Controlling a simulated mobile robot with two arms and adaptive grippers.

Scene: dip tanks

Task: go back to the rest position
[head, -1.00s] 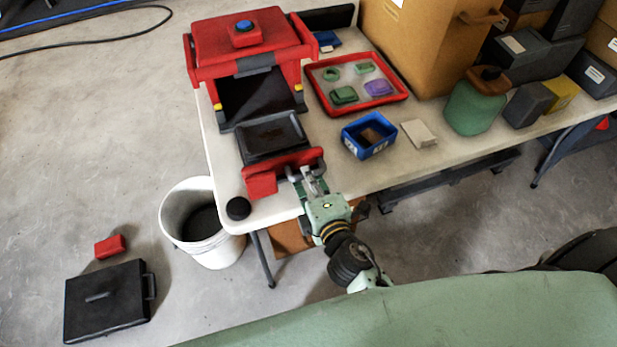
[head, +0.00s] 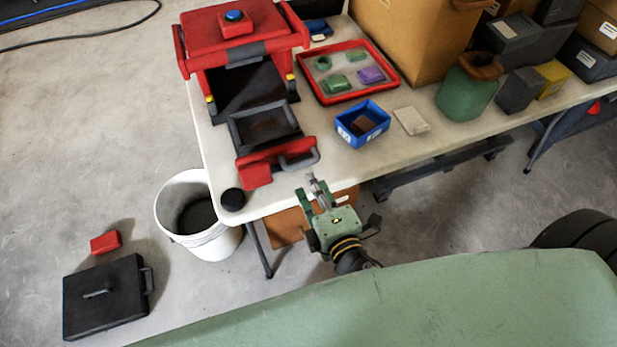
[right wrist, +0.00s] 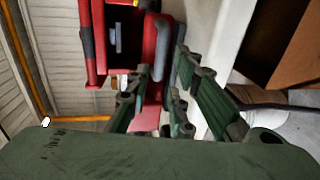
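My right gripper (head: 314,188) is just in front of the table's near edge, below and apart from the grey handle (head: 299,155) of the red drawer front (head: 256,170). In the right wrist view, its two fingers (right wrist: 160,85) stand apart with nothing between them. The red machine (head: 240,30) with a blue button (head: 234,15) stands on the table; its dark tray (head: 240,133) sticks out toward me. My left gripper is not in view.
The white table (head: 410,155) holds a red tray (head: 320,93) of small green and purple pieces, a blue bin (head: 347,137) and a green jug (head: 466,92). A white bucket (head: 205,238) and black case (head: 100,300) stand on the floor at left.

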